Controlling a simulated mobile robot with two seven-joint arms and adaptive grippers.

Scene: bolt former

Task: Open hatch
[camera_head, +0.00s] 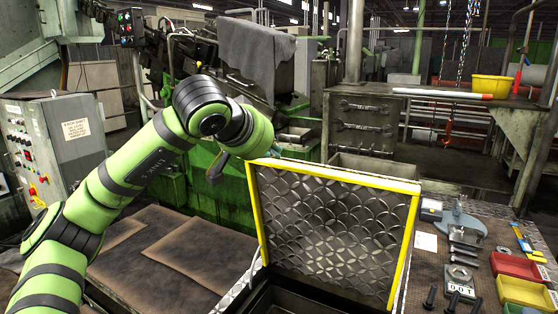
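The hatch (335,225) is a diamond-plate metal lid with a yellow rim. It stands raised, close to upright, over a dark opening (300,300) at the bottom of the head view. My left arm reaches in from the left, and its wrist bends down just behind the hatch's upper left corner. My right gripper is not in view.
A bench on the right holds bolts (430,297), a grey clamp-like tool (461,222), and red (517,268) and yellow (524,292) bins. A control cabinet (55,145) stands at the left. A green machine with a grey cloth (257,50) is behind my arm. Brown mats (200,250) lie left of the hatch.

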